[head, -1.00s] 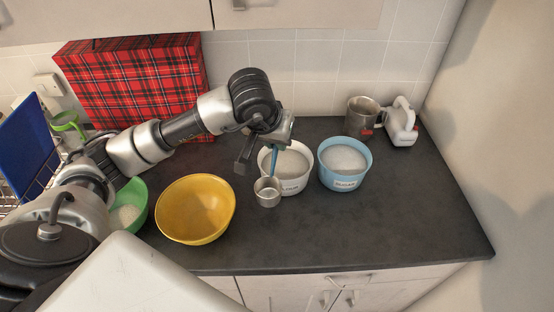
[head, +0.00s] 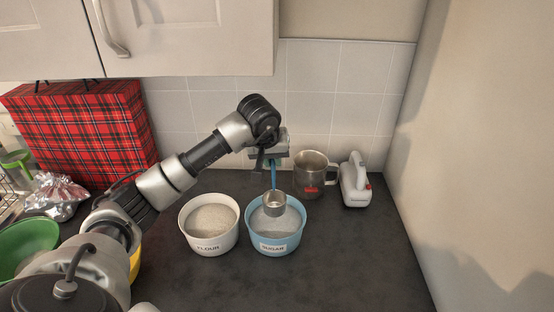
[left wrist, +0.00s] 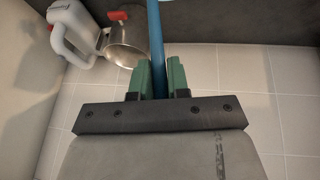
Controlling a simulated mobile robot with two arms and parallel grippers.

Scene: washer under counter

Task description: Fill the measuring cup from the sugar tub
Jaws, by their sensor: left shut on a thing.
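The measuring cup (head: 274,204) is a small metal cup with a blue handle (head: 273,176). My left gripper (head: 270,160) is shut on that handle, which also shows between the green fingertips in the left wrist view (left wrist: 158,75). The cup hangs over the blue sugar tub (head: 277,246), labelled SUGAR and filled with white sugar (head: 275,224). I cannot tell whether the cup touches the sugar or what is inside it. The cup is out of sight in the left wrist view. My right gripper is not in view.
A white flour tub (head: 210,241) stands just left of the sugar tub. Behind on the right are a metal mug (head: 309,176) and a white hand mixer (head: 354,182). A green bowl (head: 28,243) and a tartan box (head: 85,125) are at left. The front right counter is clear.

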